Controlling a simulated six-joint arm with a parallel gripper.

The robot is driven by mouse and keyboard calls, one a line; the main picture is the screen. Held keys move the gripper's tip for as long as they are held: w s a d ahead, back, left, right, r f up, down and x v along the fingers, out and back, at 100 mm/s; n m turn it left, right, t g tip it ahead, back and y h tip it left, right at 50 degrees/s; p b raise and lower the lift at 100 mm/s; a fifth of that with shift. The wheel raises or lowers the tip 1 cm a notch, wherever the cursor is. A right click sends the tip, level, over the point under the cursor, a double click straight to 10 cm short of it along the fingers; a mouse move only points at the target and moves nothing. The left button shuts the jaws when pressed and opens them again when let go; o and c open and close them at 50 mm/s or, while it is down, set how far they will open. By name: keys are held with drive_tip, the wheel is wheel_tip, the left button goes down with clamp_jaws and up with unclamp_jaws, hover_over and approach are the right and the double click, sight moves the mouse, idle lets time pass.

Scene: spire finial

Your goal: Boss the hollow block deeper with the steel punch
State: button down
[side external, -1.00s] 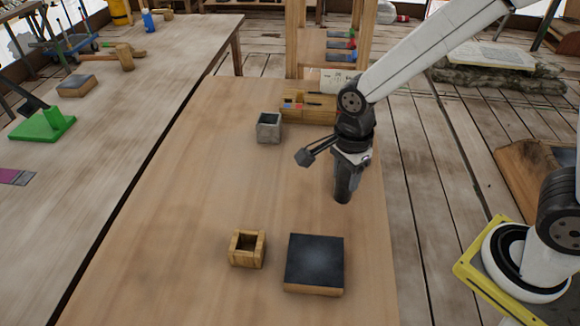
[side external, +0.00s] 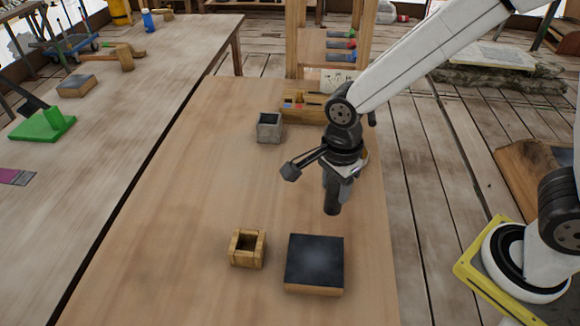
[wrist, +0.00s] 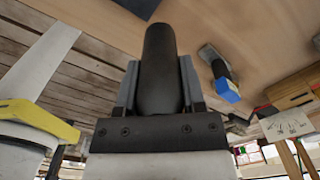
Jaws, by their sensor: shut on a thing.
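My gripper (side external: 338,180) is shut on a dark round steel punch (side external: 332,202), which points down above the table, apart from everything below. The punch (wrist: 158,70) stands between the fingers in the wrist view. A small wooden hollow block (side external: 247,248) with a square open top sits on the table, left of and nearer the camera than the punch. A grey hollow block (side external: 268,127) with an open top stands farther back. The frames do not tell how deep either hollow goes.
A black-topped wooden pad (side external: 314,262) lies right of the wooden block. A wooden tray with coloured pieces (side external: 300,110) stands at the back, by a wooden rack (side external: 340,60). The middle and left of the table (side external: 200,190) are clear.

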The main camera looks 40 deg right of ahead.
drive_tip(key=s+a, duration=0.2)
drive_tip(key=a, duration=0.4)
drive_tip(key=shift+s+a+r+n, duration=0.15)
drive_tip(key=shift+s+n, duration=0.15)
drive_tip(key=shift+s, duration=0.05)
drive_tip(key=shift+f, duration=2.5)
drive_tip(key=shift+f, duration=0.1)
drive_tip(key=shift+f, duration=1.9)
drive_tip(key=shift+r, duration=0.15)
drive_tip(key=shift+r, duration=2)
drive_tip(key=shift+f, duration=0.2)
